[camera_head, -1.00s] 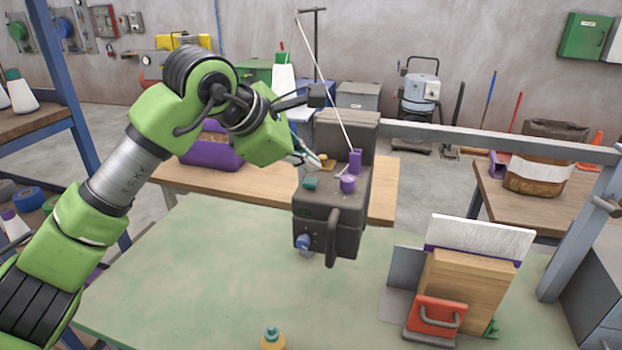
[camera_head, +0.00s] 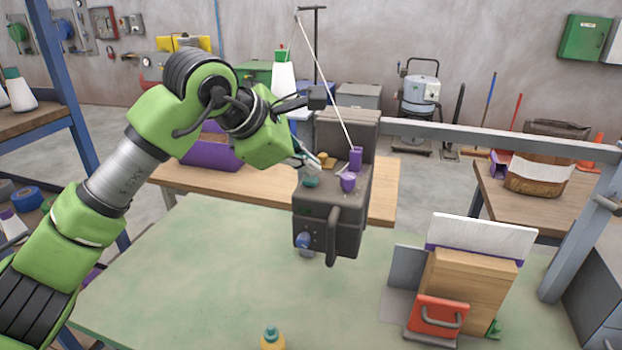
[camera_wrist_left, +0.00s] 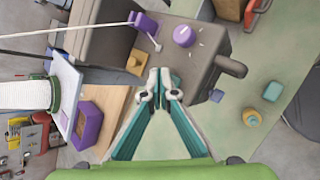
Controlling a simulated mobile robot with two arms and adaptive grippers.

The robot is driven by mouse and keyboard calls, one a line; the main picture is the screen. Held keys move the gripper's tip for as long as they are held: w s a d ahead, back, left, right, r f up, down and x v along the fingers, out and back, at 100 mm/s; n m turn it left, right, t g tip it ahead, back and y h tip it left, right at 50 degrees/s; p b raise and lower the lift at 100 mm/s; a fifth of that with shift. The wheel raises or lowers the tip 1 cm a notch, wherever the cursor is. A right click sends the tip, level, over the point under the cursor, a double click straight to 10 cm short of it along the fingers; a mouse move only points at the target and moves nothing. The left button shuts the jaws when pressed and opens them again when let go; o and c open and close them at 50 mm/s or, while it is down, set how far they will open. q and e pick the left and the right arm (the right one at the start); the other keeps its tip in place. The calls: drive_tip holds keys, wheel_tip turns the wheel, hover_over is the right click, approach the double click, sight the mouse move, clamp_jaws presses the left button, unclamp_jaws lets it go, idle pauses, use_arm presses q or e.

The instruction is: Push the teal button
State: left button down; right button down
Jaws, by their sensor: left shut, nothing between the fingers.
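The teal button (camera_head: 311,181) is a small cap on the top of the dark grey machine (camera_head: 348,205), at its front left corner. My left gripper (camera_head: 313,164) is shut and empty. Its fingertips point down just behind the button and look very close to it; I cannot tell if they touch. In the left wrist view the closed fingertips (camera_wrist_left: 160,92) lie over the machine's top and cover most of the place where the button sits. My right gripper is not in view.
A purple knob (camera_head: 348,182), a yellow-brown button (camera_head: 327,161) and a purple lever (camera_head: 356,158) are close by on the machine's top. The green tabletop (camera_head: 190,265) is mostly clear on the left.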

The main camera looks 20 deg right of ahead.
sight(308, 180)
use_arm(q)
drive_tip(key=shift+f+b, duration=0.55)
idle(0.5)
drive_tip(key=shift+r, duration=0.1)
drive_tip(key=shift+r+p, duration=0.6)
drive_tip(key=shift+r, duration=0.3)
wheel_tip(308, 180, up, 6)
drive_tip(key=p, duration=0.3)
drive_tip(key=shift+p, duration=0.3)
